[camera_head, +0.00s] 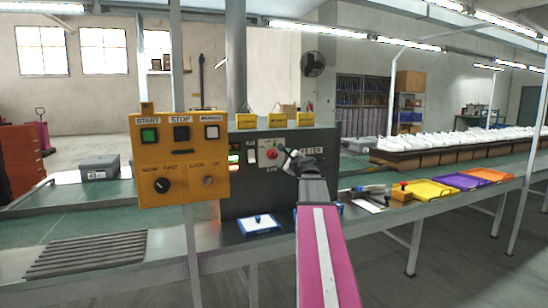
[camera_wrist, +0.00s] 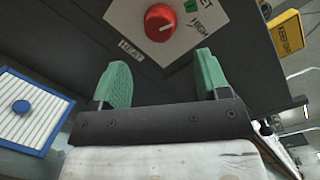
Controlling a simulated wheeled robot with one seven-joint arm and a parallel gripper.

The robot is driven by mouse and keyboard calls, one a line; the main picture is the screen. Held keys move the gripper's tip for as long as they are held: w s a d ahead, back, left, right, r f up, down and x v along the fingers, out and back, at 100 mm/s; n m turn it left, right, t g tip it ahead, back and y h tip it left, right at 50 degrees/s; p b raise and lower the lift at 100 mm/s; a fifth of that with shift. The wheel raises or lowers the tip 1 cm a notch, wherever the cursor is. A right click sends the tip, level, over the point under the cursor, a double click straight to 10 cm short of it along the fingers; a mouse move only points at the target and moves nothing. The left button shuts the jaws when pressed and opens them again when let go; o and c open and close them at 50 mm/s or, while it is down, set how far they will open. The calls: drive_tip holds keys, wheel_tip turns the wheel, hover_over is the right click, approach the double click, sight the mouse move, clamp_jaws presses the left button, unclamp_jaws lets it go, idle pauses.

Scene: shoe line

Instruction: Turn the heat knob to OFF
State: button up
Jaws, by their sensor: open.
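The heat knob (camera_wrist: 160,22) is a round red knob with a pale pointer mark, on a light plate (camera_wrist: 190,30) on a dark panel. A label (camera_wrist: 131,50) reading HEAT is beside it, and the word HIGH shows on the plate. In the head view the red knob (camera_head: 272,155) is small, just left of my gripper (camera_head: 284,153). In the wrist view my gripper (camera_wrist: 162,82) has two green fingers spread apart with nothing between them. The knob lies beyond the fingertips, apart from them. The OFF mark cannot be made out.
A yellow control box (camera_head: 180,160) with buttons and a black knob stands left of the dark machine (camera_head: 235,205). A blue-rimmed tray (camera_head: 259,224) lies below the panel. Yellow, purple and orange trays (camera_head: 431,190) sit on the bench to the right.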

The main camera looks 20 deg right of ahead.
sight(274, 155)
drive_tip(key=w, duration=0.2)
drive_tip(key=w+a, duration=0.1)
drive_tip(key=w, duration=0.5)
drive_tip(key=shift+w+a, duration=0.15)
drive_tip(key=shift+w, duration=0.1)
drive_tip(key=shift+c, duration=0.4)
drive_tip(key=c, duration=0.8)
